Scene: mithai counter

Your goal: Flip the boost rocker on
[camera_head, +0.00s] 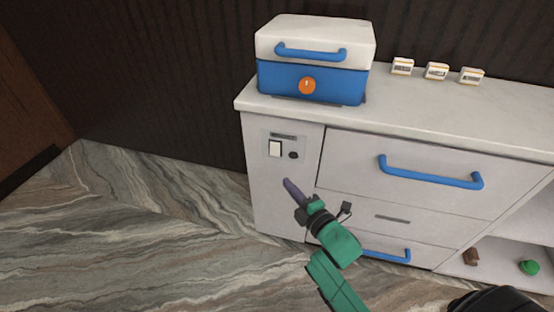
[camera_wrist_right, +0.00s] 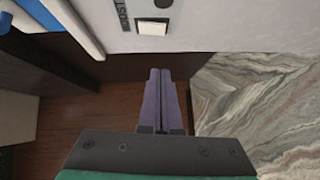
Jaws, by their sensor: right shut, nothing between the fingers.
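The boost rocker (camera_head: 275,149) is a white rectangular switch on a grey panel (camera_head: 299,137) on the front of the white cabinet's left section. A round dark knob (camera_head: 293,155) sits to its right. The rocker also shows in the right wrist view (camera_wrist_right: 153,28), near the top, beside lettering that reads BOOST. I cannot tell which way it is tipped. My right gripper (camera_head: 287,182), with purple fingers and a green arm, is shut and empty, below the rocker and apart from it. Its fingers show side by side in the right wrist view (camera_wrist_right: 160,75). My left gripper is not in view.
A blue and white box (camera_head: 314,85) with an orange knob stands on the counter (camera_head: 430,101) above the panel. Several small packets (camera_head: 437,71) sit farther right. A blue drawer handle (camera_head: 430,175) sticks out right of the panel. Open floor (camera_head: 150,220) lies left.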

